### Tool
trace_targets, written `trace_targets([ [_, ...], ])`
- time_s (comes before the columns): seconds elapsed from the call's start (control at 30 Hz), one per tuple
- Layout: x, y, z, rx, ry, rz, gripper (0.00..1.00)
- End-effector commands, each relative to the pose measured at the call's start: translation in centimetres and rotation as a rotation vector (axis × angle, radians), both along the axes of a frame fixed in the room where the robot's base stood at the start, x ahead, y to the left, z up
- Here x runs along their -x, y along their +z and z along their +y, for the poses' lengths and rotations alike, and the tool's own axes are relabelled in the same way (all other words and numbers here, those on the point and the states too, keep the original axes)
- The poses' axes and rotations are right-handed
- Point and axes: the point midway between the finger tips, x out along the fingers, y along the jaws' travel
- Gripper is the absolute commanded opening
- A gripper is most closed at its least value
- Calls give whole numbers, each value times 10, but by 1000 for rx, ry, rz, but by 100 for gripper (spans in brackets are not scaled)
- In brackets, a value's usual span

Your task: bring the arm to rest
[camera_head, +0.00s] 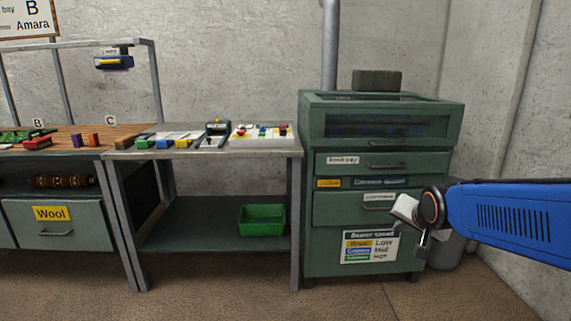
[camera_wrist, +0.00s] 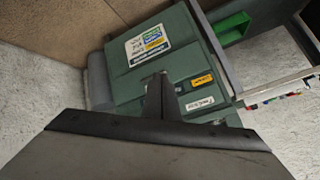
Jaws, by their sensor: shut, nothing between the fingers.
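My blue arm reaches in from the right edge of the head view. My gripper (camera_head: 422,243) is at its end, in front of the right side of the green cabinet (camera_head: 328,245). The fingers are small and partly hidden by the wrist there. In the wrist view my gripper (camera_wrist: 160,80) shows as a dark narrow shape with the fingers together and nothing between them. The green cabinet (camera_wrist: 135,88) appears tilted behind it. The gripper appears apart from the cabinet, though the exact gap is hard to tell.
A workbench (camera_head: 220,155) with several small tools and coloured parts stands left of the cabinet. A green bin (camera_head: 262,220) sits on its lower shelf. A grey bin (camera_head: 447,252) stands behind my wrist. The brown floor (camera_head: 230,300) in front is clear.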

Motion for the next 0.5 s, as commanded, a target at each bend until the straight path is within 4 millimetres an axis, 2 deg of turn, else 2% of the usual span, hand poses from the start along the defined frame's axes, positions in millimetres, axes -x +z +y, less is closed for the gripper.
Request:
trace_targets([
  [0.03, 21, -1, 2, 28, 28, 28, 0],
  [0.1, 50, -5, 5, 69, 73, 75, 0],
  [0.5, 210, -42, 20, 250, 368, 333, 0],
])
